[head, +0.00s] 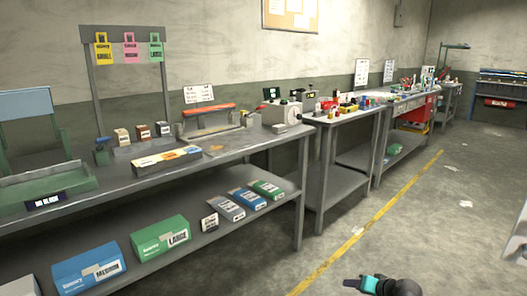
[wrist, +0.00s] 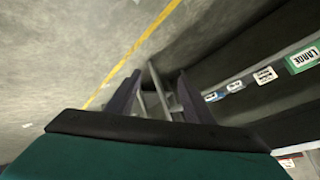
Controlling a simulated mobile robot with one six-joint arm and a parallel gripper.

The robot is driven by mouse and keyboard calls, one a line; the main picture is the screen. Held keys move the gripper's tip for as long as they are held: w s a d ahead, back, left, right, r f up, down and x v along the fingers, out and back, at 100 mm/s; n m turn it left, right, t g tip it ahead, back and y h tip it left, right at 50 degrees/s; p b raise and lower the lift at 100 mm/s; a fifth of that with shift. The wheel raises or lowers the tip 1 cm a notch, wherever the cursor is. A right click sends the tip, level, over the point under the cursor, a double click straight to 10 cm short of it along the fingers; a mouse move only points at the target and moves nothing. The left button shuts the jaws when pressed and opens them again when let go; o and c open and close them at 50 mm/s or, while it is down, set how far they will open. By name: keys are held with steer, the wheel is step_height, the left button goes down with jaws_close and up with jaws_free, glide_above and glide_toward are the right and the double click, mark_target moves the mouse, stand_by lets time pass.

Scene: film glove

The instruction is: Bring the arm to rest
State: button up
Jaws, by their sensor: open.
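My gripper (wrist: 158,97) shows in the wrist view with its two dark fingers apart and nothing between them. Behind the fingers are the concrete floor and grey table legs. In the head view part of my arm, dark with a teal band, shows at the bottom edge right of centre, over the floor.
A long grey workbench (head: 250,146) runs along the wall, with boxes and tools on top. Its lower shelf holds a blue box (head: 90,272) and a green box (head: 160,240). A second table (head: 345,122) stands farther right. Open floor with a yellow line (head: 355,235) lies right.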

steer(key=s+a+f+n+g+p, duration=0.2)
steer(key=s+a+f+g+p, duration=0.3)
steer(key=s+a, duration=0.45)
steer(key=s+a+f+n+g+p, duration=0.1)
steer(key=s+a+f+g+p, duration=0.2)
steer(key=s+a+f+p, duration=0.55)
steer(key=s+d+f+g+h+p, duration=0.1)
steer(key=s+g, duration=0.2)
steer(key=s, duration=0.7)
steer(key=s+d+f+g+h+p, duration=0.1)
steer(key=s+f+g+h, duration=0.1)
steer(key=s, duration=0.8)
steer(key=shift+s+f+g, duration=0.25)
steer(key=shift+s+g, duration=0.1)
steer(key=shift+g, duration=0.35)
steer(key=c, duration=0.4)
